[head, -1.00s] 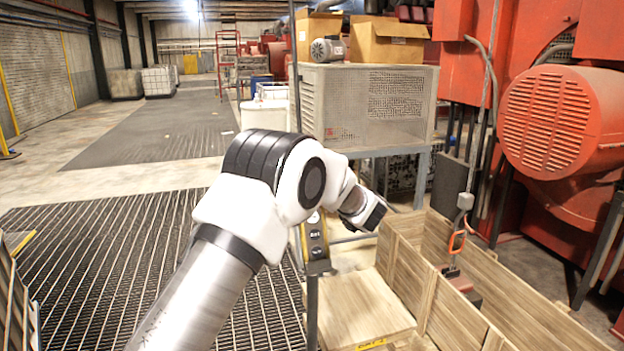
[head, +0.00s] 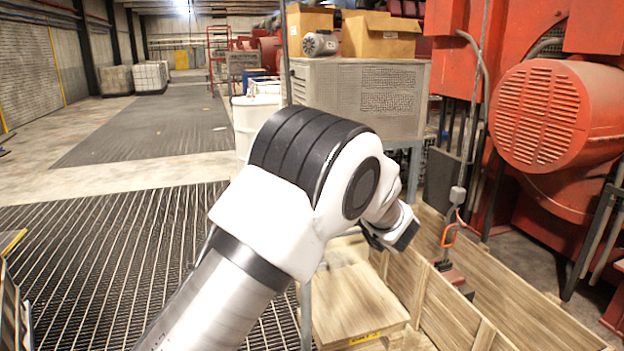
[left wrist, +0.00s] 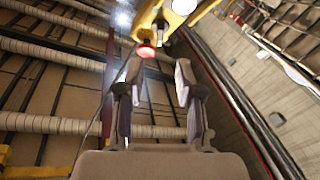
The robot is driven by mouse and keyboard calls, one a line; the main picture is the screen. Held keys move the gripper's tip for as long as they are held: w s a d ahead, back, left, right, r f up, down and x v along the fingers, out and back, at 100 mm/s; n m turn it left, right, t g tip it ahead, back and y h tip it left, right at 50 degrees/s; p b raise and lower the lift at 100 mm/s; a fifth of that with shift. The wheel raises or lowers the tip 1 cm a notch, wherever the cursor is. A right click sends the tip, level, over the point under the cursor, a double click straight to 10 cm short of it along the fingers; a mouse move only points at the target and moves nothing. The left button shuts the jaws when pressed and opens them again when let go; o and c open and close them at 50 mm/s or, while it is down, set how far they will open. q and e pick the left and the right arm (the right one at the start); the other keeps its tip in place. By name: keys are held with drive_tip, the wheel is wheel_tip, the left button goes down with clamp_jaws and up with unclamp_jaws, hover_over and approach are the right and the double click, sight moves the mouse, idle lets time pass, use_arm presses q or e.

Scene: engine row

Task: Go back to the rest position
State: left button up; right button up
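My left arm (head: 290,195) comes in from the bottom and reaches across the middle of the head view, bent at a white and black joint. Its far end (head: 393,228) is small and partly behind the joint, and I cannot make out the fingers there. In the left wrist view my left gripper (left wrist: 158,78) has its two fingers apart with nothing held between them. It points up toward the ceiling and beams. My right gripper is in neither view.
A wooden crate (head: 510,305) stands low at the right, with a grey-cabled orange hook (head: 449,236) above it. A grey vented cabinet (head: 365,98) and red machinery (head: 545,115) stand beyond. Floor grating (head: 100,240) lies open at the left. A red button (left wrist: 146,51) shows past the left gripper.

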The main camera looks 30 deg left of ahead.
use_arm(q)
drive_tip(key=shift+v, duration=0.8)
drive_tip(key=s+f+m+h, duration=0.3)
drive_tip(key=f+m, duration=0.1)
drive_tip(key=f, duration=0.8)
drive_tip(key=s+d+f+m+h+b, duration=0.1)
drive_tip(key=s+f+m+h, duration=0.3)
drive_tip(key=f, duration=0.8)
drive_tip(key=s+f+m+h, duration=0.3)
drive_tip(key=f+m, duration=0.2)
drive_tip(key=f, duration=0.7)
drive_tip(key=s+d+f+m+g+h, duration=0.1)
drive_tip(key=s+f, duration=0.3)
drive_tip(key=s, duration=0.6)
drive_tip(key=s+d+f+m+g+h, duration=0.2)
drive_tip(key=s+d+f+g+h, duration=0.1)
drive_tip(key=s, duration=0.8)
drive_tip(key=s+d+f+m+g+h, duration=0.1)
drive_tip(key=s+d+f+g+h, duration=0.1)
drive_tip(key=s+d+f+g, duration=0.2)
drive_tip(key=s+f+b, duration=0.1)
drive_tip(key=s+f, duration=0.2)
drive_tip(key=s, duration=0.4)
drive_tip(key=shift+m, duration=0.4)
